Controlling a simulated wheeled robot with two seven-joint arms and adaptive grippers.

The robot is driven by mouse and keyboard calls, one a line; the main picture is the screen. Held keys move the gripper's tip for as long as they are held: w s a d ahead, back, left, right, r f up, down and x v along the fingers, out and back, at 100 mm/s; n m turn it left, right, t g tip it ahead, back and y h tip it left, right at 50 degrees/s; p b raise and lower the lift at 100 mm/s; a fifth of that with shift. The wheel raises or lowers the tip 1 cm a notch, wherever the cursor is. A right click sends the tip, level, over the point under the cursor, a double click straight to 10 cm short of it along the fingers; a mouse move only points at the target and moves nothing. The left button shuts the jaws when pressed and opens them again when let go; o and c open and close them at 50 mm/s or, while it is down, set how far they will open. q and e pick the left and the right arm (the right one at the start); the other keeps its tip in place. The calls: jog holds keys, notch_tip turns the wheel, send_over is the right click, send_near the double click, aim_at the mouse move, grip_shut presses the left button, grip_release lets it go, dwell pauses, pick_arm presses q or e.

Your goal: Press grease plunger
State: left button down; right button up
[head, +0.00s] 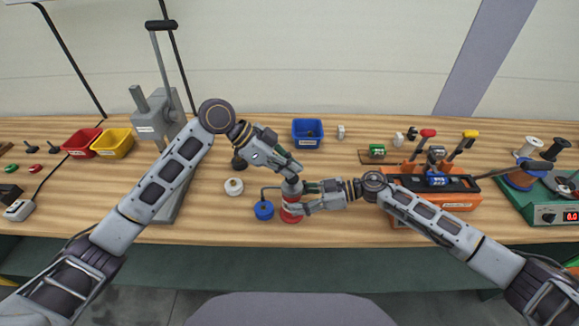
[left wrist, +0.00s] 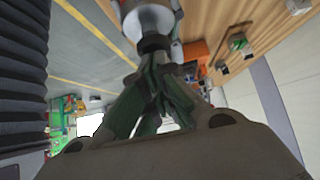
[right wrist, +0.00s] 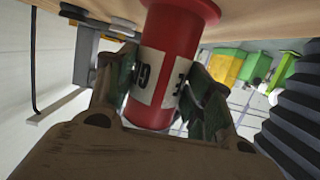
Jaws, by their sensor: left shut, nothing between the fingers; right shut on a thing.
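A red grease pump (head: 291,217) with a white label stands upright on the bench, with a grey top (head: 292,187). My right gripper (head: 300,207) comes from the right and is shut around its body. In the right wrist view the red body (right wrist: 165,62) sits between both fingers, its wide flange at the bench. My left gripper (head: 294,173) is shut and empty, right at the plunger top from above. In the left wrist view its fingertips meet over a dark part (left wrist: 155,44) of the top; I cannot tell whether they touch it.
A white roll (head: 233,186) lies farther left. The bench front edge is close.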

pick_arm(q)
jog(key=shift+r, duration=0.3)
notch_tip(320, 180, up, 3)
jog(key=shift+r, duration=0.1)
jog(key=v, duration=1)
pick_arm(e)
jog(key=o, duration=1.2)
jog(key=shift+c, duration=0.2)
jog(key=shift+d, duration=0.1)
jog(key=v, duration=1.1)
jog(key=shift+d, duration=0.4)
